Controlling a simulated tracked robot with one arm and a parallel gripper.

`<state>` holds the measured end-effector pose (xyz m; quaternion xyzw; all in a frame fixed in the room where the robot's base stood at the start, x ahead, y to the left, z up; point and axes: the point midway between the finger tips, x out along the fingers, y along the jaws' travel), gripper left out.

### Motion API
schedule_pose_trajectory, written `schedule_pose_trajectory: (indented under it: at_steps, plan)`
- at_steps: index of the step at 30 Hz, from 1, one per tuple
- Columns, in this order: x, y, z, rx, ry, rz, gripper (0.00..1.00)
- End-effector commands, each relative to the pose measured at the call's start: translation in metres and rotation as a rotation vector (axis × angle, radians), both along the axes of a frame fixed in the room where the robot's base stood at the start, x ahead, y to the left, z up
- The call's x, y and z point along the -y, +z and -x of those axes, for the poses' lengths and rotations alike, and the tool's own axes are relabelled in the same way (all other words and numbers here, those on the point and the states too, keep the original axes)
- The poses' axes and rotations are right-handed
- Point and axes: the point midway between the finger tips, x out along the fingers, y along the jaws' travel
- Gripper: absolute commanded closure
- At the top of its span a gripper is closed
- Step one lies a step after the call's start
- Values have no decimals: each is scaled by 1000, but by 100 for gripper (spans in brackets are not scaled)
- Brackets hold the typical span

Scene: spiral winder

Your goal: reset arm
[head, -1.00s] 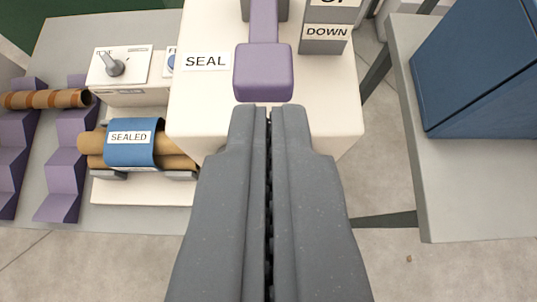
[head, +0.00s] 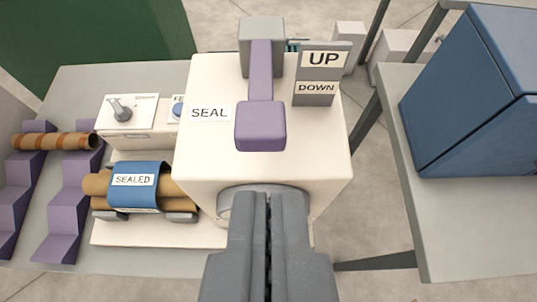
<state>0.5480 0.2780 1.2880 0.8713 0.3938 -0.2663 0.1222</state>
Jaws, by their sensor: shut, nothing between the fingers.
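My gripper (head: 268,198) is shut and empty, at the lower middle of the head view. It is in front of the white machine housing (head: 205,158). A purple lever (head: 261,125) marked SEAL stands on top of the housing, beyond my fingertips and apart from them. A grey sign (head: 317,88) reading UP and DOWN stands right of the lever. A round grey part (head: 236,203) on the housing front is partly hidden behind my gripper. Brown tubes (head: 97,184) wrapped by a blue band (head: 146,183) labelled SEALED rest on grey supports to the left.
A control box (head: 128,122) with a grey knob sits behind the wrapped tubes. Purple stepped racks (head: 65,215) at the left bear a brown tube (head: 52,141). A blue box (head: 470,100) stands on a grey table (head: 480,225) at the right, with a floor gap before it.

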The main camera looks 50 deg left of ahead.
Motion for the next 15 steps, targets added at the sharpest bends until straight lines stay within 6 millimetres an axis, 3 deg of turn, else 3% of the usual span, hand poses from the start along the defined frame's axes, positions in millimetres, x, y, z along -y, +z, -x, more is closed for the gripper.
schedule_pose_trajectory:
  at_steps: [5, 10, 15]
  plan:
    - [45, 33, -5, 41, -119, -19, 100]
    - [128, 96, 1, 125, -352, -58, 100]
    - [206, 154, 26, 219, -585, -101, 100]
